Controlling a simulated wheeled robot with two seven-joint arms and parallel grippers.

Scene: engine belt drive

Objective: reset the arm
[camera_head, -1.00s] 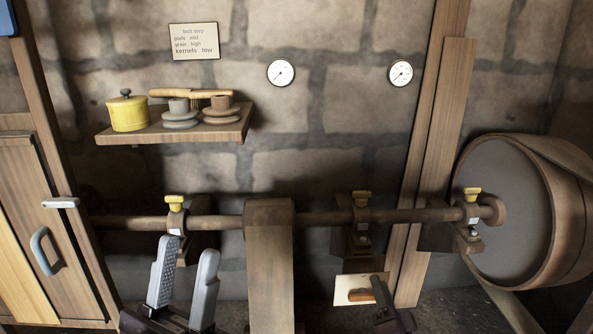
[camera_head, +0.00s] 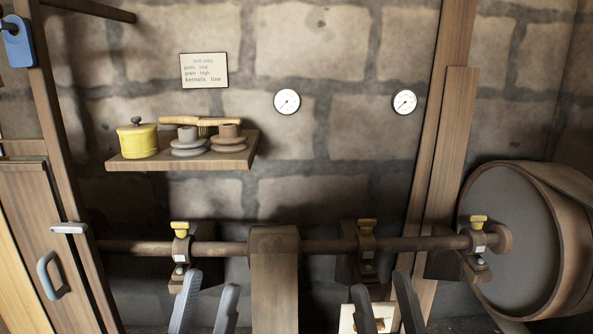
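My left gripper (camera_head: 212,281) shows at the bottom left of centre, two grey fingers pointing up and spread apart, with nothing seen between them. It is in front of and below the left end of the wooden shaft (camera_head: 220,248). My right gripper (camera_head: 380,281) shows at the bottom right of centre. Its two grey fingers are spread apart, with no held object visible. It partly covers a pale card (camera_head: 347,320) low behind it. The bases of both grippers and the arms are cut off by the bottom edge.
A large drum (camera_head: 510,240) stands at right, a cabinet door (camera_head: 35,240) at left. A shelf (camera_head: 235,158) holds a yellow pot (camera_head: 138,140) and stepped pulleys. Two gauges (camera_head: 287,101) hang above.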

